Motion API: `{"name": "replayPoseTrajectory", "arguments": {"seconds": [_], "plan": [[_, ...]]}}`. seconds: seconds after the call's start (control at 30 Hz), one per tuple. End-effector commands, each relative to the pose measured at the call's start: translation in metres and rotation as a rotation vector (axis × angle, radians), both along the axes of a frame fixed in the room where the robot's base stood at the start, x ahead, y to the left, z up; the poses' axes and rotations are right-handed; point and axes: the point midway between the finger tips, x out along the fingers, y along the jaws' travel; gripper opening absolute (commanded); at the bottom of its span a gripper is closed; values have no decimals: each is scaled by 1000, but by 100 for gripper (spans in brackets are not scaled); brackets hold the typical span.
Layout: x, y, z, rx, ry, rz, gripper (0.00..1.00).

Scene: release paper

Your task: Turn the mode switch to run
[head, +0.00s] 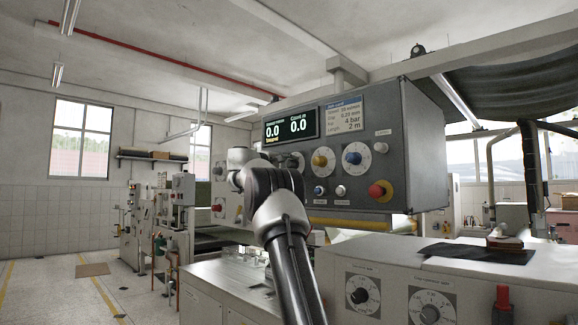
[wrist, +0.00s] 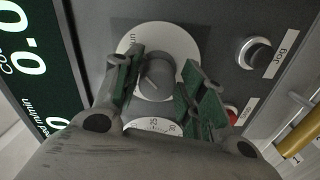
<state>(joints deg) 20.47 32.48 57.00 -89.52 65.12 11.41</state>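In the wrist view, a grey round knob (wrist: 158,78) sits on a white dial plate (wrist: 180,36) on the dark panel. Part of a label, reading "un", shows on the plate's left; I take this knob for the mode switch. My gripper (wrist: 163,72) is open, with one green-padded finger on each side of the knob. I cannot tell whether either finger touches it. A thin line marks the knob's face, but its exact setting is unclear. In the head view, my arm covers part of the grey control box (head: 425,150) and the fingertips are hard to make out.
A numbered dial (wrist: 152,126) lies just below the knob between my fingers. A black button (wrist: 255,53) and a red part (wrist: 231,112) are to the right. The head view shows a yellow knob (head: 320,159), a blue knob (head: 354,157) and a red stop button (head: 378,191) on the box.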

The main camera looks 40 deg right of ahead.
Motion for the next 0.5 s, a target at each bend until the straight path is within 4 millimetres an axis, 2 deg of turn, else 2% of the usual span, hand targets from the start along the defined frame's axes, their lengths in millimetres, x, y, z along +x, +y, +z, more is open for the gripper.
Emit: {"name": "replayPoseTrajectory", "arguments": {"seconds": [0.33,0.5], "plan": [[0,1,2,-3,0,1,53],[-1,19,3,-3,0,4,53]]}}
